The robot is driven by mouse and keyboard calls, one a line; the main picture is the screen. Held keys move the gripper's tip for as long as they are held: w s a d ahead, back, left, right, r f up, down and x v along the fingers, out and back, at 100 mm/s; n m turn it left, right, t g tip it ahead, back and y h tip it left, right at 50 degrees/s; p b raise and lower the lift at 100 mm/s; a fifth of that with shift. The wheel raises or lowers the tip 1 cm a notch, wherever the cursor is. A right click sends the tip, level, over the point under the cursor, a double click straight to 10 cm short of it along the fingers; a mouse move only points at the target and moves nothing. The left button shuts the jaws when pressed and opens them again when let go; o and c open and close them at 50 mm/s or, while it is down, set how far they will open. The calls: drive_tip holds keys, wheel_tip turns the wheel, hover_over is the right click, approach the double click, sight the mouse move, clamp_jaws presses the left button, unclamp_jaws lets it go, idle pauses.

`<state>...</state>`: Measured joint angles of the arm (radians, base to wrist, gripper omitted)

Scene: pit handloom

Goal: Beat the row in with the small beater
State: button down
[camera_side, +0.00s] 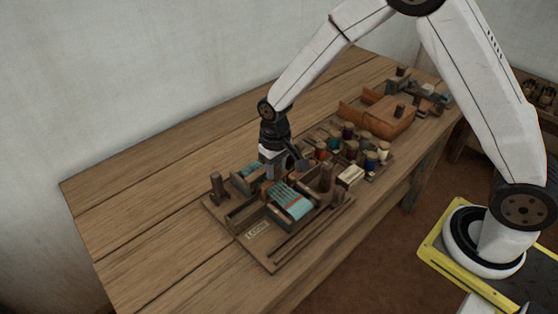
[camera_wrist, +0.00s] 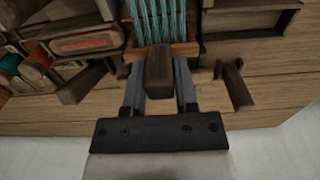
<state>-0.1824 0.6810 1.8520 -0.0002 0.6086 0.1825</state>
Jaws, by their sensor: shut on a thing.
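My gripper (camera_side: 281,168) is over the far side of the small wooden loom (camera_side: 240,243), pointing down. In the wrist view its two grey fingers (camera_wrist: 159,90) are shut on the brown wooden handle of the small beater (camera_wrist: 158,72). A narrow wooden bar crosses behind the handle, beside the teal warp threads (camera_wrist: 155,18); I cannot tell whether it touches the woven row. My gripper hides most of the beater in the side view.
Several thread spools (camera_side: 352,150) stand in a rack right of the loom. A wooden box (camera_side: 388,117) is farther back. A wooden post (camera_side: 217,187) rises at the loom's left corner. The table's left part (camera_side: 130,215) is clear.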

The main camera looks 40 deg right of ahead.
drive_tip(key=s, duration=0.6)
drive_tip(key=shift+s, duration=0.4)
idle(0.5)
drive_tip(key=shift+w+f, duration=0.1)
drive_tip(key=shift+w, duration=3.6)
drive_tip(key=shift+c, duration=1.8)
unclamp_jaws()
drive_tip(key=shift+r, duration=3.35)
